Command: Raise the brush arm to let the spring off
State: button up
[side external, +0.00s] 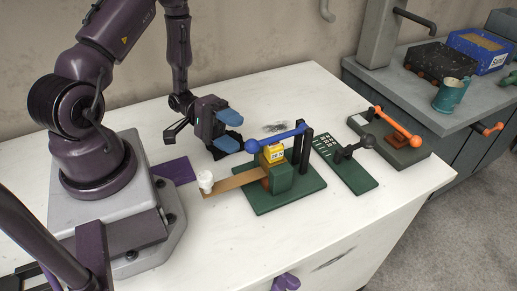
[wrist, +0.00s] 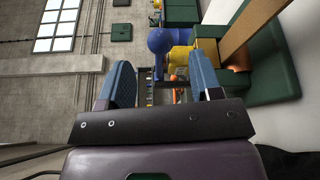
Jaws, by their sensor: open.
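A blue arm (side external: 280,136) with a round blue ball on its free end (side external: 252,146) lies almost level, hinged at black posts (side external: 306,145) on a green base plate (side external: 300,196). A yellow labelled block (side external: 272,153) sits beneath it, beside a green block (side external: 281,179). My gripper (side external: 232,130) is open and empty, left of the ball, one blue finger above the other. In the wrist view, the blue ball (wrist: 160,40) shows between the fingers (wrist: 160,75), apparently just beyond their tips. I see no clear contact. I cannot make out a spring.
A tan strip (side external: 232,184) with a white knob (side external: 206,182) extends left from the fixture. To the right are a green plate with a black lever (side external: 355,149) and a grey block with an orange lever (side external: 398,129). A grey counter (side external: 400,73) stands behind right.

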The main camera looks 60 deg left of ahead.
aim_at(277, 138)
jog(key=x, duration=0.8)
jog(key=shift+c, duration=0.4)
grip_shut()
